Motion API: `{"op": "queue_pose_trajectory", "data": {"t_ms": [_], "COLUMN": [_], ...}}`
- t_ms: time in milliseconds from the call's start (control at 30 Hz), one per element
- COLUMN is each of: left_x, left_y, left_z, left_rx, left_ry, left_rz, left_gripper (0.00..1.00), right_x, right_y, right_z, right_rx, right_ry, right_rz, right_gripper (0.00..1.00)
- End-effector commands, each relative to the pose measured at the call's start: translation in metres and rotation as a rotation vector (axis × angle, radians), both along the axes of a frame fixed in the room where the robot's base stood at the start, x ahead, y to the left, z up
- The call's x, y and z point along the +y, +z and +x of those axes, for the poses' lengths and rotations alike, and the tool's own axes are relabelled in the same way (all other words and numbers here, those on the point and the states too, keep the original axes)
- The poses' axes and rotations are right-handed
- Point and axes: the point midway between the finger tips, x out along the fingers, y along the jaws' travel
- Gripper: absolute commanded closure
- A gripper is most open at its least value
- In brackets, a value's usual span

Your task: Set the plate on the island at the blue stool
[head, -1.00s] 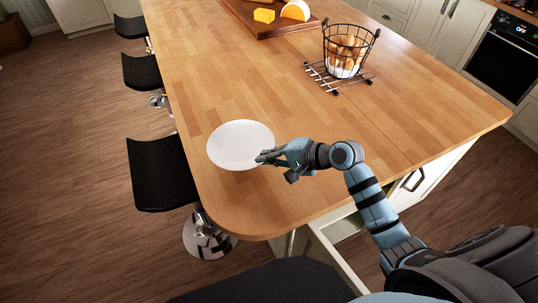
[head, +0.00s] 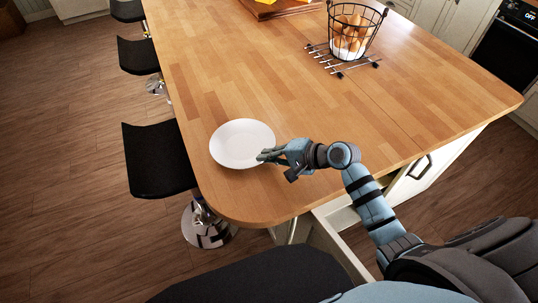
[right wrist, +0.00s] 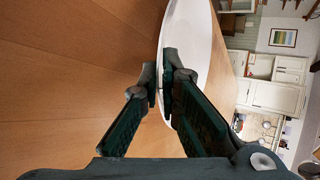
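The white round plate (head: 242,144) is level over the near left corner of the wooden island top (head: 300,190). My right gripper (head: 264,156) is shut on the plate's right rim. In the right wrist view, the two fingers (right wrist: 166,90) pinch the rim of the plate (right wrist: 198,45), one on each face. The gap between plate and wood is hard to judge. My left gripper is out of view. The stools in view have black seats; I see no blue one.
Black stools stand along the island's left side, the nearest one (head: 158,160) beside the plate. A wire basket (head: 352,30) of eggs or bread sits on a metal rack (head: 345,62). A wooden board (head: 270,8) lies beyond. The middle of the island is clear.

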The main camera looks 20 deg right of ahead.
Motion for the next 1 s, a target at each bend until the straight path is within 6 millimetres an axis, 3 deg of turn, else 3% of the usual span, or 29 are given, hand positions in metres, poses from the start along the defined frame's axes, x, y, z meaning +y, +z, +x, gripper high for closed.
{"op": "queue_pose_trajectory", "data": {"t_ms": [800,967,1000], "left_x": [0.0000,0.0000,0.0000], "left_y": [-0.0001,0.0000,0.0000], "left_z": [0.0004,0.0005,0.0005], "left_rx": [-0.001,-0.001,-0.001], "left_ry": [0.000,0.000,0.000], "left_rz": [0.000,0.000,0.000], "left_gripper": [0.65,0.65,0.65], "right_x": [0.0003,0.0002,0.0002], "right_y": [-0.0039,-0.0040,-0.0041], "right_z": [0.0004,0.0003,0.0003], "right_rx": [-0.002,-0.002,-0.002], "right_ry": [0.000,0.000,0.000], "right_rz": [0.001,0.001,0.001], "right_gripper": [1.00,0.72,0.72]}}
